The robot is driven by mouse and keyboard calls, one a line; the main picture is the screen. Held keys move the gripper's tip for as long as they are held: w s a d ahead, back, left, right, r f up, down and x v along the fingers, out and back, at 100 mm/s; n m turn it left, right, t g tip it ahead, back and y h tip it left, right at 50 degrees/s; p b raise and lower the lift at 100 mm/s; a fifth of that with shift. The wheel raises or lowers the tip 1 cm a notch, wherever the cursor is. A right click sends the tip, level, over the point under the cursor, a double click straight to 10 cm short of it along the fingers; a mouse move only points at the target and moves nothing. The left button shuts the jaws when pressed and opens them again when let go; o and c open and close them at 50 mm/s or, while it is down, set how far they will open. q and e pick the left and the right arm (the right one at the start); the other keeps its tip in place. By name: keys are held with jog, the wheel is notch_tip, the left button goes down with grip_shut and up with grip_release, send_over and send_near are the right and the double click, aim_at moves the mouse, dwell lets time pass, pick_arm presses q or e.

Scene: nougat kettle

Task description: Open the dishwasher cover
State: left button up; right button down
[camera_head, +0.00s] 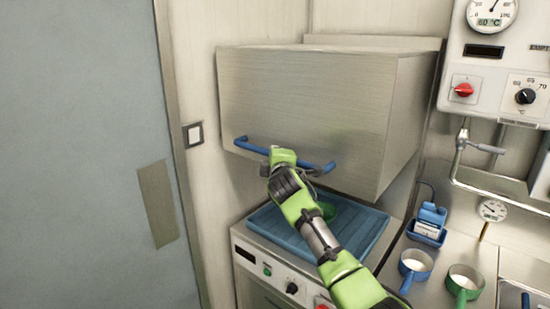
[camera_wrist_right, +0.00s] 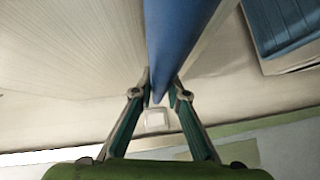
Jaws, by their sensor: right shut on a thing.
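The dishwasher cover (camera_head: 310,105) is a big brushed-metal box, raised above the dishwasher base (camera_head: 270,262) with an open gap between them. Its blue bar handle (camera_head: 243,143) runs along the lower front edge. My right gripper (camera_head: 277,163) is at the middle of this handle, its fingers partly hidden by my own arm. In the right wrist view the two fingers (camera_wrist_right: 160,92) are shut on the blue handle (camera_wrist_right: 174,40), one on each side. My left gripper is not in view.
At right, blue and green cups (camera_head: 465,281) stand on the counter below a control panel (camera_head: 497,75). A grey door (camera_head: 80,150) is at left.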

jog(key=shift+f, duration=0.3)
jog(key=c, duration=2)
grip_release()
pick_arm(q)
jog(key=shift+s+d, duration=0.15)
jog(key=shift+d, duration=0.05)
pick_arm(e)
jog(key=shift+o, duration=0.2)
jog(key=v, duration=1.2)
jog(key=shift+a+r, duration=0.1)
